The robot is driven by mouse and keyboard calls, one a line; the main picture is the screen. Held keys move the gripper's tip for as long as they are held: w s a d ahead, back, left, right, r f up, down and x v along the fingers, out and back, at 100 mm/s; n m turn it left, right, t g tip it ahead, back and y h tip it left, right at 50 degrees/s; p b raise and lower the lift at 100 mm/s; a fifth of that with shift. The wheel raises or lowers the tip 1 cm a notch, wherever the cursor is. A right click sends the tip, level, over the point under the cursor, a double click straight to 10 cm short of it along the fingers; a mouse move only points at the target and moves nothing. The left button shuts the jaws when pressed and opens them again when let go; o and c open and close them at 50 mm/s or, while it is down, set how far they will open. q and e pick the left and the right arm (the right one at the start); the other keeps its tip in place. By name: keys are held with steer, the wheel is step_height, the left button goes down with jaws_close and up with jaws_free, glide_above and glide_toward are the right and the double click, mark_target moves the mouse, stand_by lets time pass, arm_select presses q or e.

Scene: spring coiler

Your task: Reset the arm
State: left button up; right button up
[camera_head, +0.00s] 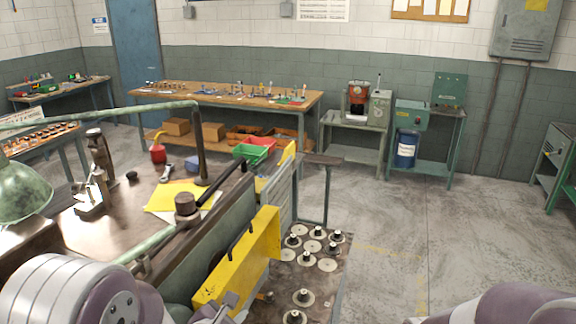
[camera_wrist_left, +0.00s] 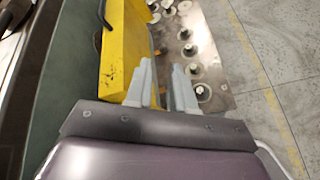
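My left arm, white and purple, comes in at the bottom left of the head view. My left gripper (camera_head: 226,310) shows partly at the bottom edge, in front of a yellow panel (camera_head: 240,262). In the left wrist view its two grey fingers (camera_wrist_left: 164,75) stand apart with a gap and nothing held between them. There the yellow panel (camera_wrist_left: 120,45) lies left of the fingers, and a plate with spools and discs (camera_wrist_left: 205,55) lies beyond and right. A purple part of my right arm shows at the bottom right of the head view; its gripper is not seen.
A machine bench (camera_head: 125,222) with a green lamp (camera_head: 22,190) and yellow sheet (camera_head: 165,207) stands at left. The spool plate (camera_head: 325,290) is beside the yellow panel. A wooden workbench (camera_head: 225,97) stands behind. The floor (camera_head: 430,230) at right is clear.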

arm_select(q)
steer(key=s+a+f+m+g+y+b, duration=0.1)
steer(key=s+a+f+m+g+b, duration=0.1)
steer(key=m, duration=0.6)
steer(key=s+a+f+m+g+y+b, duration=0.1)
steer(key=s+f+m+g+b, duration=0.3)
steer(key=s+m, duration=0.5)
steer(key=s+a+f+m+g+y+b, duration=0.1)
steer(key=s+a+f+m+g+b, duration=0.2)
steer(key=m, duration=0.6)
step_height(320, 180, down, 3)
steer(key=shift+s+a+r+g, duration=0.1)
steer(key=shift+s+a+g, duration=0.55)
steer(key=shift+s, duration=0.5)
arm_select(e)
step_height(320, 180, down, 10)
steer(key=shift+w+r, duration=0.15)
steer(key=shift+r, duration=0.1)
